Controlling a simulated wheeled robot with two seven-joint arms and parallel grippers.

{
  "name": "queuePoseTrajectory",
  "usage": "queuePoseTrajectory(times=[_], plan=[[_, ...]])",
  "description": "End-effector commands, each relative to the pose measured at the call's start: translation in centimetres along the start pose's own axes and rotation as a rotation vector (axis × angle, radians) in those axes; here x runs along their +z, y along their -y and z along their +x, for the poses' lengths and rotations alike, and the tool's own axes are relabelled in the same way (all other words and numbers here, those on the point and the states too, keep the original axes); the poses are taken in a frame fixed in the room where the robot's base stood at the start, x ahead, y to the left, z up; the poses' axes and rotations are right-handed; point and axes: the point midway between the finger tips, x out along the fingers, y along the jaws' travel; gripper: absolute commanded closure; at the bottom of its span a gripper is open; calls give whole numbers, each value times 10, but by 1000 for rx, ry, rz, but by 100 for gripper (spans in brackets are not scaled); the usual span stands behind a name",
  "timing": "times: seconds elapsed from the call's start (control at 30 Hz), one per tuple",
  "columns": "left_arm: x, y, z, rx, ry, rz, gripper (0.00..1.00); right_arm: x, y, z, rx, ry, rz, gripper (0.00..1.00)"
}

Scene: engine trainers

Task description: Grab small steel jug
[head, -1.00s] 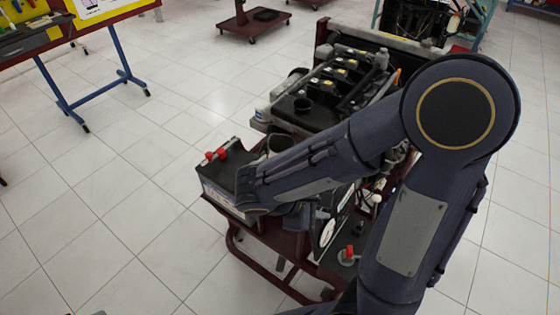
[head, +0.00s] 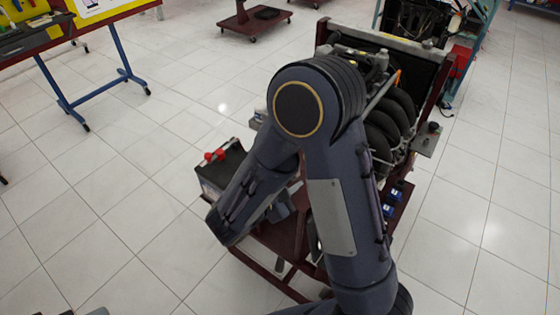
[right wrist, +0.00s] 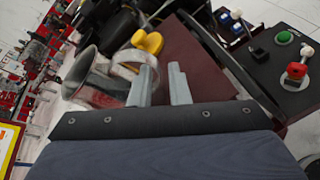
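The small steel jug (right wrist: 88,78) shows in the right wrist view, left of my right gripper's fingers. Its flared mouth faces the camera side and it appears tilted in this rolled view. A pale band that looks like its handle (right wrist: 125,60) lies beside the left finger; I cannot tell whether they touch. My right gripper (right wrist: 160,85) is open, with an empty gap between its two fingers. In the head view the right gripper (head: 284,205) is partly hidden by my forearm, low over the engine stand. The jug is hidden there behind my arm. My left gripper is not clearly in view.
A battery with red terminal caps (head: 214,155) stands left of my forearm. The engine trainer (head: 390,120) rises behind my arm. Open tiled floor lies left.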

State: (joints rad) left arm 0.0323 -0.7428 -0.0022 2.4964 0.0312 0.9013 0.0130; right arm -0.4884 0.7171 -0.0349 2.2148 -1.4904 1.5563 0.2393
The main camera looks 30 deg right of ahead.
Motion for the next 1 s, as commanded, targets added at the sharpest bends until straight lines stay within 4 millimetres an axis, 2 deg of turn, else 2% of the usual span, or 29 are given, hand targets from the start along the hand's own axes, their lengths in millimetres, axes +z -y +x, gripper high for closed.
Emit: queuePoseTrajectory(times=[0.2,0.3,0.53,0.67,1.0], plan=[[-4,-4,-9,0,0,0,64,3,-1,33,-5,3,0,84],[-5,-4,-9,0,0,0,64,2,-1,41,-4,1,0,84],[-4,-4,-9,0,0,0,64,2,-1,42,-1,0,0,84],[-4,-4,-9,0,0,0,64,2,-1,42,-1,0,1,100],[-5,-4,-9,0,0,0,64,2,-1,42,-1,1,2,100]])
